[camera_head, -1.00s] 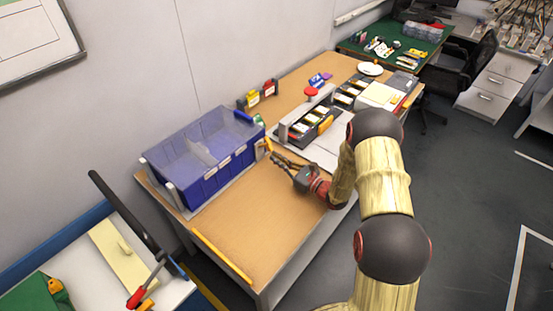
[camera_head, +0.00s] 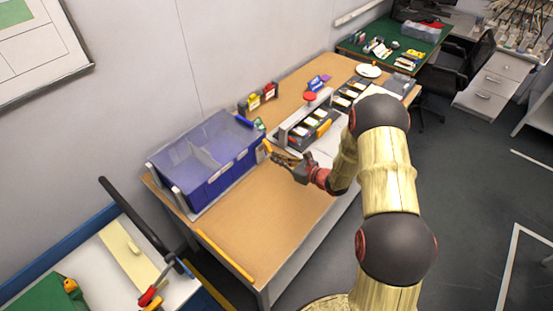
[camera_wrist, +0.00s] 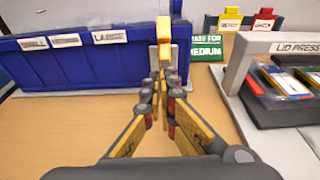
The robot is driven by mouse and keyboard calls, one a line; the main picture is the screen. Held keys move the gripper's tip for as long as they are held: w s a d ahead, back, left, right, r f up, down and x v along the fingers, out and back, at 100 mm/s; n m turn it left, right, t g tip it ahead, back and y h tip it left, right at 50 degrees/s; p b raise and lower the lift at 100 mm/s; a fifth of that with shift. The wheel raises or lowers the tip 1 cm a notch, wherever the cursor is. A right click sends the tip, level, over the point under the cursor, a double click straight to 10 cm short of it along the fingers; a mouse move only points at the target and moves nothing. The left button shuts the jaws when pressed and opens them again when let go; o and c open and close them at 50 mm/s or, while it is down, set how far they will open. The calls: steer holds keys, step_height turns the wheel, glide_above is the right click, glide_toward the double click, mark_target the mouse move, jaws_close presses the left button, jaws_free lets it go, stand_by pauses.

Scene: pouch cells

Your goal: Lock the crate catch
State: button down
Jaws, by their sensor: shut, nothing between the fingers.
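The blue crate (camera_head: 206,168) stands on the back left of the wooden table with its clear lid down over it. In the wrist view its labelled front (camera_wrist: 90,65) fills the upper left. The yellow catch (camera_wrist: 163,32) stands upright on a pale bracket at the crate's right end, and it also shows in the head view (camera_head: 267,146). My gripper (camera_wrist: 165,80) is shut and empty, its fingertips pointing at the bracket just below the yellow catch. In the head view my gripper (camera_head: 274,156) is close beside the catch; I cannot tell whether they touch.
A grey lid press (camera_wrist: 275,43) with a tray of pouches stands to the right. The table front (camera_head: 250,225) is clear except a yellow strip (camera_head: 226,257).

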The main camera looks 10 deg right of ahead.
mark_target(267, 146)
steer(key=r+g+h+p, duration=0.1)
steer(key=p, duration=0.1)
steer(key=w+r+g+h+p, duration=0.1)
steer(key=r+p, duration=0.1)
steer(key=p, duration=0.1)
steer(key=a+r+g+h+p, duration=0.1)
steer(key=g+p, duration=0.1)
steer(key=shift+w+r, duration=0.2)
steer(key=shift+r, duration=0.15)
steer(key=shift+w+a+r+p, duration=0.15)
steer(key=shift+p, duration=0.2)
stand_by(1.0)
steer(key=shift+r, duration=0.2)
stand_by(0.5)
steer(key=shift+r+p, duration=0.35)
steer(key=shift+r, duration=0.3)
